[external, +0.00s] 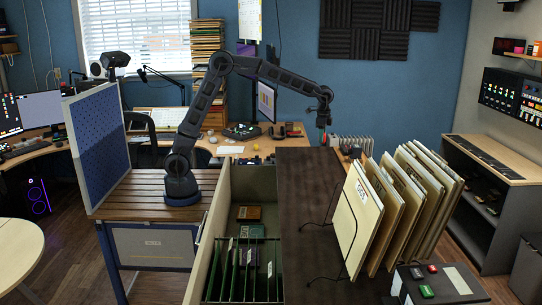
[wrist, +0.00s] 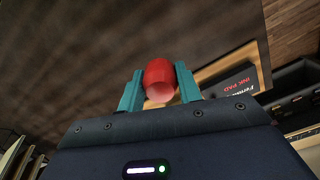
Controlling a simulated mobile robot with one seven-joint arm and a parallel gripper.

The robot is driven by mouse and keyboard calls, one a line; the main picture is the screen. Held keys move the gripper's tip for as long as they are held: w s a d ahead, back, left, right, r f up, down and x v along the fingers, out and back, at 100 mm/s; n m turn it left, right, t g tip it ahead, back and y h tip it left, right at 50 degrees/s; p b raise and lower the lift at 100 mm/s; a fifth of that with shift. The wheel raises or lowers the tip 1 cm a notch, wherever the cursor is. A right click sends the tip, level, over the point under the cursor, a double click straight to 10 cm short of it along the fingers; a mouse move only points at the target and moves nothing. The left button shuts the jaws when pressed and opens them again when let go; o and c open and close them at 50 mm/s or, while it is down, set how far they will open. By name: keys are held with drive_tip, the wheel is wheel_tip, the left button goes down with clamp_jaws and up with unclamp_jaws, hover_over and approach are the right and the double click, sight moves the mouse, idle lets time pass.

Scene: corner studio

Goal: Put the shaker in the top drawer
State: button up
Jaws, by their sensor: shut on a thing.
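A red, rounded object, apparently the shaker (wrist: 160,75), is between the two teal fingers of my gripper (wrist: 158,82) in the wrist view. My gripper is shut on it. In the external view my gripper (external: 324,128) hangs from the end of the raised arm, around the far end of the dark cabinet top (external: 306,190); the shaker is too small there to make out clearly. A long drawer (external: 209,243) stands open left of the cabinet top. Inside it are green hanging files (external: 243,270) at the near end and small boxes (external: 250,213) farther back.
Upright folders (external: 358,222) in a wire rack stand on the cabinet top's right side. A box with coloured buttons (external: 437,285) is at the near right. The cabinet top's left strip is clear.

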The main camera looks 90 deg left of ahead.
drive_tip(key=s+d, duration=0.4)
drive_tip(key=d, duration=0.7)
drive_tip(key=n, duration=0.4)
hover_over(264, 260)
wheel_tip(264, 260, down, 31)
drive_tip(key=shift+d+f, duration=0.2)
drive_tip(key=shift+f, duration=5.25)
drive_tip(key=shift+f, duration=0.1)
drive_tip(key=o, duration=0.7)
drive_tip(key=shift+o, duration=1.4)
